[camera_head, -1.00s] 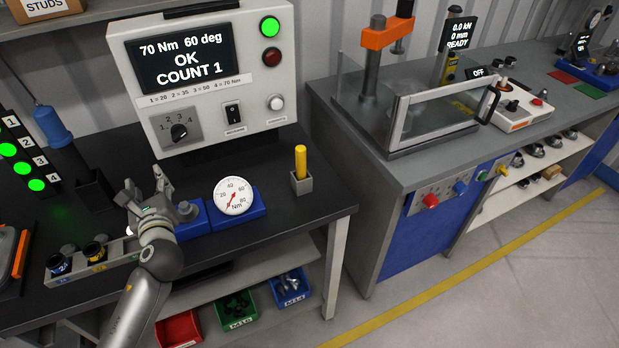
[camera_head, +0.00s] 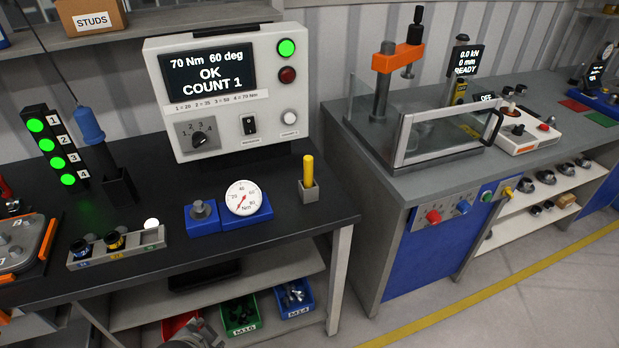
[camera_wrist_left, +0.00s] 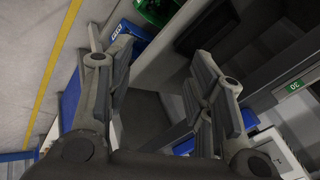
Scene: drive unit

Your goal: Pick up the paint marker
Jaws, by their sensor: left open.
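The paint marker (camera_head: 308,171) is a yellow stick standing upright in a small grey holder (camera_head: 309,191) near the right front of the black bench. My left gripper shows in the left wrist view (camera_wrist_left: 158,88) with its two fingers apart and nothing between them. In the head view only a grey part of my left arm or gripper shows at the bottom edge, below the bench top and apart from the marker. The marker does not show clearly in the left wrist view. My right gripper is in neither view.
A dial gauge (camera_head: 242,198) on a blue base stands left of the marker, with a controller box (camera_head: 225,90) behind. A socket tray (camera_head: 117,249) lies at the front left. Bins, including a green bin (camera_head: 241,315), sit on the lower shelf. A press bench stands right.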

